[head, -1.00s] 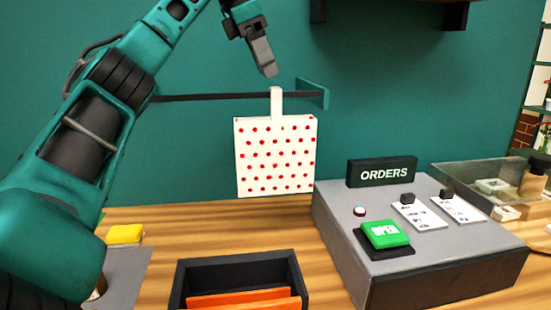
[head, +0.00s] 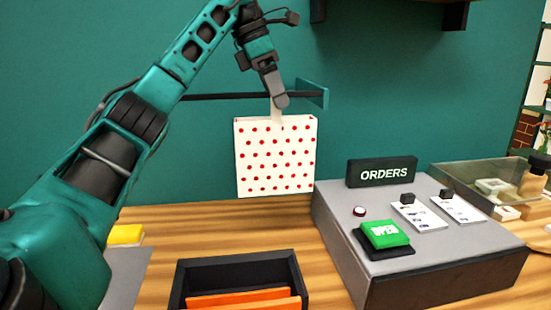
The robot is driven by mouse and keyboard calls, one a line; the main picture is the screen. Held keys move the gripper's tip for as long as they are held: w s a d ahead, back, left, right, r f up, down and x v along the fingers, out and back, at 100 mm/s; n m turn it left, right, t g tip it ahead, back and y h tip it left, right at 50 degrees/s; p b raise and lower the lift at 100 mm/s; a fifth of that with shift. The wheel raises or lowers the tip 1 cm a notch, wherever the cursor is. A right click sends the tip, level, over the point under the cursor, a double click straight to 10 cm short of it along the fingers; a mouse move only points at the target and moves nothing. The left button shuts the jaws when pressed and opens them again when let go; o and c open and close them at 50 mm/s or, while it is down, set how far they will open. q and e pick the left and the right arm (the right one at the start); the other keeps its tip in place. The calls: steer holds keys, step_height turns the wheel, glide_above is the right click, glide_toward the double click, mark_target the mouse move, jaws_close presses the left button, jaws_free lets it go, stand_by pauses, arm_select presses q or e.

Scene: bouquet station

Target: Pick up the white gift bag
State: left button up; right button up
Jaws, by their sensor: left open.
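The white gift bag (head: 275,158) with red dots hangs upright by its handle (head: 276,115) from a dark horizontal bar (head: 225,96) against the green wall. My left gripper (head: 281,101) reaches down from above in the head view, with its fingertip right at the handle and covering its upper part. The jaws are open, seen edge-on, so I cannot tell whether the handle lies between the fingers. My right gripper is not in view.
A grey console (head: 420,235) with an ORDERS sign (head: 381,171) and a green OPEN button (head: 384,233) stands right of the bag. A black box (head: 240,262) with orange dividers sits below it. A dark shelf (head: 390,12) is above right. Wooden counter lies under the bag.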

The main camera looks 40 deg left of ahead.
arm_select(q)
jaws_close()
stand_by(0.6)
